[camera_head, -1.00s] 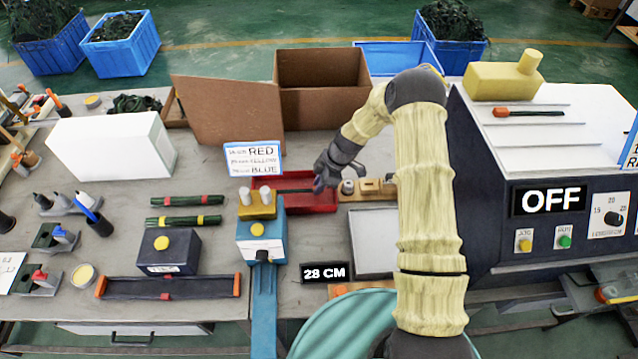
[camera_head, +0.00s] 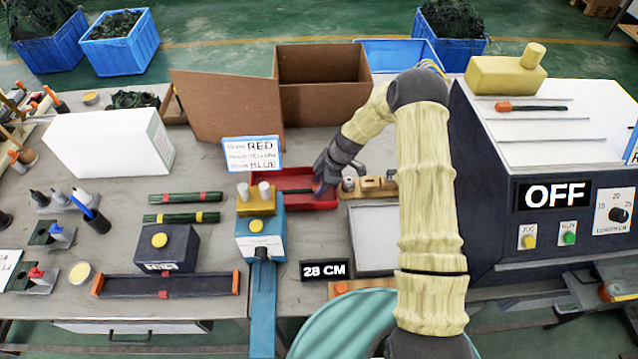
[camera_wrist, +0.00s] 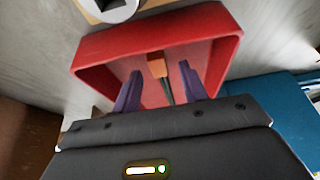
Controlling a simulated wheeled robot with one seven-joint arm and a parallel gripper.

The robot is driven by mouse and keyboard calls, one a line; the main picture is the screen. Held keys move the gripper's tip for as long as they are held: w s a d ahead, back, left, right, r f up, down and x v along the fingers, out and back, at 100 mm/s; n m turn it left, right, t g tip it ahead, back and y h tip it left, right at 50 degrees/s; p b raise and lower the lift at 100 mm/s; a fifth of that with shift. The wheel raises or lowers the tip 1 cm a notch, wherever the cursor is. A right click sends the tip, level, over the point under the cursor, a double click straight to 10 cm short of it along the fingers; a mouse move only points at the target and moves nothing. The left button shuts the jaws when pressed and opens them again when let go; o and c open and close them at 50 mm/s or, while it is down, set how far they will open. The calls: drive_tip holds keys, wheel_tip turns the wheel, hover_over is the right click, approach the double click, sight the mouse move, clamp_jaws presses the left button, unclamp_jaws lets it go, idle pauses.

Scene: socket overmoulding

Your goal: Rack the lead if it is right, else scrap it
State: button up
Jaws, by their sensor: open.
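The lead shows in the wrist view as an orange end (camera_wrist: 157,67) with a thin dark cable running back between my fingers. It is in or just over the red tray (camera_head: 325,204), which also fills the wrist view (camera_wrist: 90,62). My gripper (camera_head: 319,188) is at the tray, its purple fingers (camera_wrist: 160,86) open on both sides of the cable with gaps. The rest of the lead is hidden by my gripper. A display (camera_head: 325,270) reads 28 CM. A sign (camera_head: 252,154) lists RED, YELLOW and BLUE, its smaller text blurred.
Dark green bundles with red (camera_head: 187,197) and yellow (camera_head: 182,217) bands lie left of the blue fixture (camera_head: 260,243). A cardboard box (camera_head: 325,105) stands behind the tray. The dark machine (camera_head: 530,230) marked OFF bounds the right, with another orange-ended lead (camera_head: 530,107) on top.

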drive_tip(key=b+v, duration=0.2)
drive_tip(key=v, duration=1.5)
drive_tip(key=shift+r, duration=0.2)
drive_tip(key=shift+d, duration=0.1)
drive_tip(key=s+d+r+m+t+h+p, duration=0.1)
drive_tip(key=s+r+m, duration=0.3)
drive_tip(key=s+m, duration=0.5)
drive_tip(key=s+d+r+m+t+h+p, duration=0.1)
drive_tip(key=s+d+r+m+h, duration=0.2)
drive_tip(key=s+m, duration=0.6)
drive_tip(key=s+r, duration=0.2)
drive_tip(key=s, duration=0.4)
drive_tip(key=shift+d+r+t+h+p, duration=0.3)
drive_tip(key=shift+d+r, duration=0.05)
drive_tip(key=shift+d, duration=0.05)
